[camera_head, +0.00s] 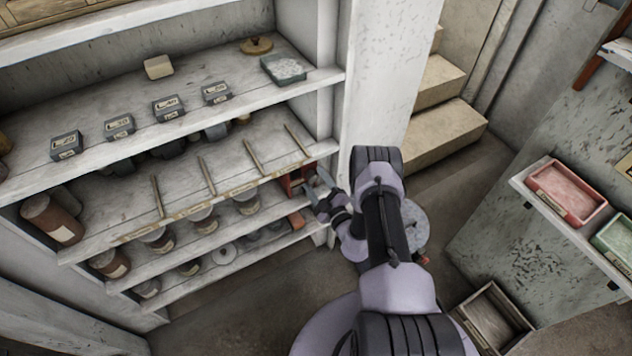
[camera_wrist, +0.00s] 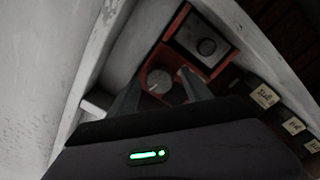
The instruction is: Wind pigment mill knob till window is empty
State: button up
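The pigment mill (camera_head: 296,182) is a red box at the right end of a middle shelf, partly hidden by my gripper. In the wrist view the red mill (camera_wrist: 223,66) shows a round grey knob (camera_wrist: 159,82) with a pale pointer mark. Beyond the knob is a square window (camera_wrist: 190,37) with a dark round thing (camera_wrist: 206,47) visible in it. My gripper (camera_head: 318,184) reaches in from the right. In the wrist view my gripper (camera_wrist: 163,72) is open, its fingers on either side of the knob with some gap; contact cannot be told.
The white shelf upright (camera_wrist: 92,60) is close beside my gripper. Jars (camera_head: 205,220) stand below. Steps (camera_head: 440,130) and a wall shelf with trays (camera_head: 565,190) are to the right.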

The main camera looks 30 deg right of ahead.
jog(key=s+p, duration=0.6)
jog(key=s, duration=1.1)
jog(key=shift+s+f, duration=0.25)
jog(key=shift+f, duration=0.05)
jog(key=shift+d, duration=0.1)
